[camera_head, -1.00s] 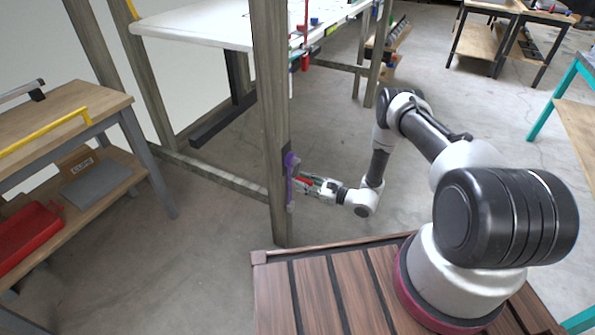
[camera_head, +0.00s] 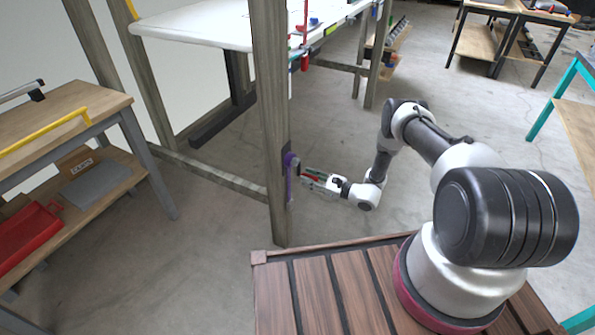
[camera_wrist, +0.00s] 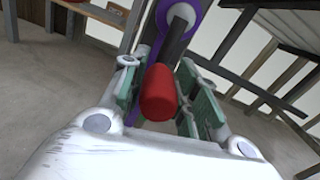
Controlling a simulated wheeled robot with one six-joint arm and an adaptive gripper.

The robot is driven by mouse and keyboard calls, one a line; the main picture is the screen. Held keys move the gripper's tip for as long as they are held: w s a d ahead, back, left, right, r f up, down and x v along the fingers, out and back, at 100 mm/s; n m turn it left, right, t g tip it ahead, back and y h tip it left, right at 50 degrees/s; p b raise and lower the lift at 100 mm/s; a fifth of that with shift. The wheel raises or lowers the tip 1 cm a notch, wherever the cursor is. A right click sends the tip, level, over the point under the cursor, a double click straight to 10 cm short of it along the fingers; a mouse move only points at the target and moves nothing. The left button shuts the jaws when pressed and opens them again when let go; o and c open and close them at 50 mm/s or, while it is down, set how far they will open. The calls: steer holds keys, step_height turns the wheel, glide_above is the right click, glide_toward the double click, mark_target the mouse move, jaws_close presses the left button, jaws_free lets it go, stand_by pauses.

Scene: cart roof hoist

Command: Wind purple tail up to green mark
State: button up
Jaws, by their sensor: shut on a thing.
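A purple winch drum (camera_head: 290,159) is mounted on the near wooden post; it also shows at the top of the wrist view (camera_wrist: 205,14). A dark crank arm leads from it to a red handle knob (camera_wrist: 158,93). My gripper (camera_wrist: 158,100) is shut around the red knob, with its green-padded fingers on either side. In the head view my gripper (camera_head: 308,178) is close beside the post. A purple strip (camera_head: 290,190), seemingly the tail, runs down the post below the drum. Its lower end is hard to make out. I cannot pick out the green mark.
The wooden post (camera_head: 272,110) stands right by my gripper, with a low wooden rail (camera_head: 215,178) joining it. A white roof panel (camera_head: 195,24) is behind. A workbench (camera_head: 65,115) with a red tray (camera_head: 25,235) stands left. The floor to the right is open.

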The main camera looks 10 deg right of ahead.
steer(key=shift+w+d+f, duration=0.3)
steer(key=shift+w+d, duration=0.2)
steer(key=shift+d, duration=0.05)
steer(key=shift+w, duration=0.15)
steer(key=shift+c, duration=0.2)
steer(key=shift+w+d+r, duration=0.45)
steer(key=shift+w+r, duration=0.1)
steer(key=shift+w, duration=0.1)
steer(key=shift+w+d+r, duration=0.45)
steer(key=shift+w+r, duration=0.05)
steer(key=shift+w, duration=0.1)
steer(key=shift+w+d+r, duration=0.15)
steer(key=shift+w+r, duration=0.05)
steer(key=shift+w+r, duration=0.15)
steer(key=shift+r, duration=0.15)
steer(key=shift+w+d+r, duration=0.1)
steer(key=shift+w+r, duration=0.05)
steer(key=shift+r, duration=0.45)
steer(key=shift+w+d+r, duration=0.15)
steer(key=shift+w+r, duration=0.05)
steer(key=shift+r, duration=0.45)
steer(key=shift+w+d+r, duration=0.1)
steer(key=shift+w+r, duration=0.05)
steer(key=shift+r, duration=0.45)
